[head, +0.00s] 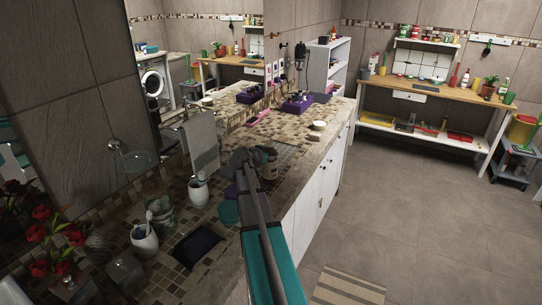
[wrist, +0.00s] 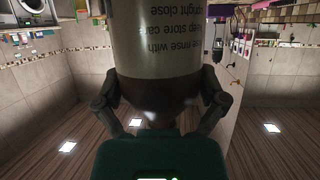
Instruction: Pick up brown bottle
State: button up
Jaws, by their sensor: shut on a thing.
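The brown bottle (head: 270,167) is at the end of my arm, over the tiled counter (head: 216,208) in the head view. It also shows large in the wrist view (wrist: 158,45), with a pale label whose print appears upside down. My gripper (head: 262,157) is shut on the bottle; in the wrist view its two fingers press on the bottle's sides. My arm hides part of the bottle in the head view, and I cannot tell whether its base touches the counter.
On the counter are a white toothbrush cup (head: 144,240), a soap pump (head: 198,190), a dark tray (head: 196,246), a purple box (head: 297,104) and a small white bowl (head: 319,125). Red flowers (head: 52,240) stand front left. Open floor (head: 420,200) lies right.

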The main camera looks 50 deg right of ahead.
notch_tip(320, 180, up, 2)
jog(key=shift+p, duration=0.7)
jog(key=s+a+r+p, duration=0.7)
jog(key=a+r+p, duration=0.2)
jog(key=a+r, duration=0.1)
jog(key=shift+s+a+p, duration=0.35)
jog(key=shift+a+p, duration=0.05)
jog(key=shift+a, duration=0.5)
jog(key=shift+f, duration=0.1)
